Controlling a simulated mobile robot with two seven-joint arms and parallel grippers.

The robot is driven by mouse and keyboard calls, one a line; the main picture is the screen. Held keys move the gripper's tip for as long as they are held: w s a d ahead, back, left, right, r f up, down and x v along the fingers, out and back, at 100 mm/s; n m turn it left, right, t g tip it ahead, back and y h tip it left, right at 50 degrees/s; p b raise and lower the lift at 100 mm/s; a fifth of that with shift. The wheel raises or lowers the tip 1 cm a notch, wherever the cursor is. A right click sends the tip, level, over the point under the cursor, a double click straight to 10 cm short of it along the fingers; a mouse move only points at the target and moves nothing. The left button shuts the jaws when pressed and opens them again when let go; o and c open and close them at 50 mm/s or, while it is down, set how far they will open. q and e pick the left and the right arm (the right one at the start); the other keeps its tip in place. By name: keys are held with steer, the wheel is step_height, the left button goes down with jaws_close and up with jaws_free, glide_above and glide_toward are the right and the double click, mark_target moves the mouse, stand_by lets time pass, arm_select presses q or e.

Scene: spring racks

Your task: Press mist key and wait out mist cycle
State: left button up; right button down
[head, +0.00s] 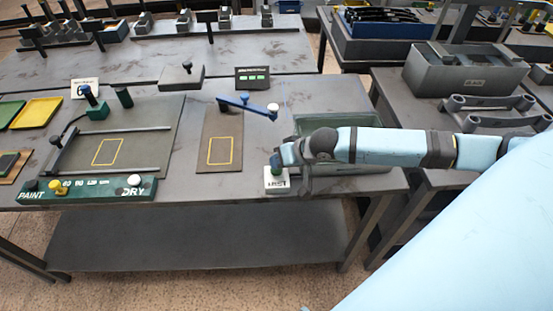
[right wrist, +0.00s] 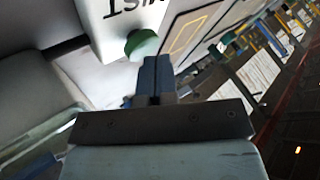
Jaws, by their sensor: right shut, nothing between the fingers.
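The mist key is a small white box (head: 277,184) marked MIST at the front edge of the table, with a green round button on top. In the right wrist view the white box (right wrist: 108,22) shows its lettering, and the green button (right wrist: 142,44) is right at the fingertips. My right gripper (head: 276,163) is shut and empty, reaching in from the right, directly over the button. In the right wrist view its fingers (right wrist: 155,68) are together. I cannot tell whether they touch or press the button. My left gripper is not in view.
A dark display with green lights (head: 252,78) stands behind. A blue lever (head: 247,104) spans near a brown board (head: 219,148). A green PAINT/DRY panel (head: 88,190) lies at front left. A grey-green tray (head: 366,168) sits under my right arm.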

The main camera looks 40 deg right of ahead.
steer(key=shift+s+a+f, duration=0.1)
steer(key=shift+s+f, duration=0.1)
steer(key=shift+f, duration=0.25)
steer(key=shift+s+a+f, duration=0.1)
steer(key=shift+s+f, duration=0.1)
steer(key=shift+f, duration=0.2)
stand_by(0.5)
steer(key=shift+d+r, duration=0.1)
steer(key=shift+w+r+p, duration=0.2)
steer(key=shift+r+p, duration=0.3)
steer(key=shift+p, duration=0.25)
steer(key=shift+w+d+r+p, duration=0.2)
steer(key=shift+d+r+p, duration=0.05)
steer(key=shift+p, duration=0.1)
steer(key=shift+r, duration=0.2)
steer(key=shift+r+p, duration=0.55)
steer(key=shift+p, duration=0.05)
step_height(320, 180, up, 4)
steer(key=p, duration=0.4)
steer(key=shift+r+p, duration=0.1)
steer(key=shift+p, duration=0.2)
